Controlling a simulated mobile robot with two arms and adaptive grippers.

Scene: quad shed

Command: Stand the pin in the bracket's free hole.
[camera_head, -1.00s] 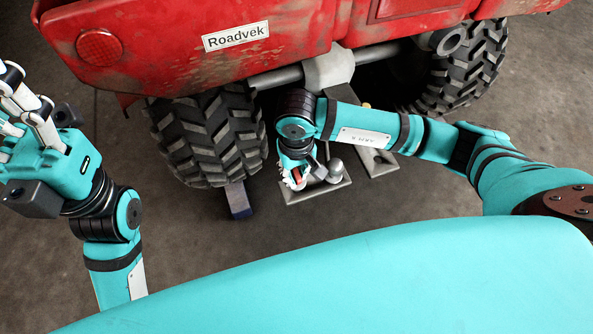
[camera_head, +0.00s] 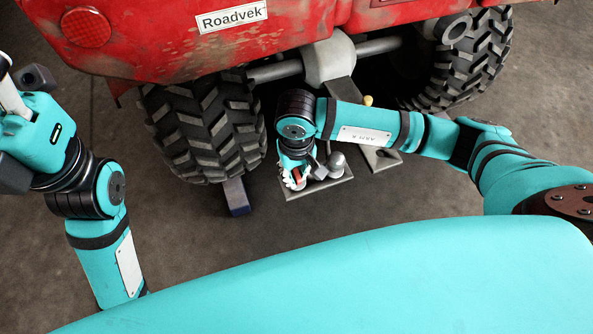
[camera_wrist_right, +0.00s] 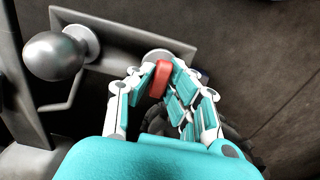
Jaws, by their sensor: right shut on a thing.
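The bracket (camera_head: 341,178) is a grey plate with a ball (camera_head: 337,160) standing on it, below the red vehicle's rear. In the right wrist view, the plate (camera_wrist_right: 115,33) and the ball (camera_wrist_right: 55,56) are at upper left. My right gripper (camera_wrist_right: 158,85) is shut on a red piece, seemingly the pin's top (camera_wrist_right: 160,77). It is beside a pale round spot on the plate, to the right of the ball. The pin's lower end and the hole are hidden. In the head view my right gripper (camera_head: 296,178) is over the plate's left part. My left gripper (camera_head: 14,98) is cut off at the left edge.
The red vehicle (camera_head: 190,50) overhangs the bracket, with a tyre (camera_head: 205,130) left of it and another (camera_head: 465,60) to the right. A dark blue-ended bar (camera_head: 236,197) lies by the left tyre. Open floor (camera_head: 190,235) lies in front.

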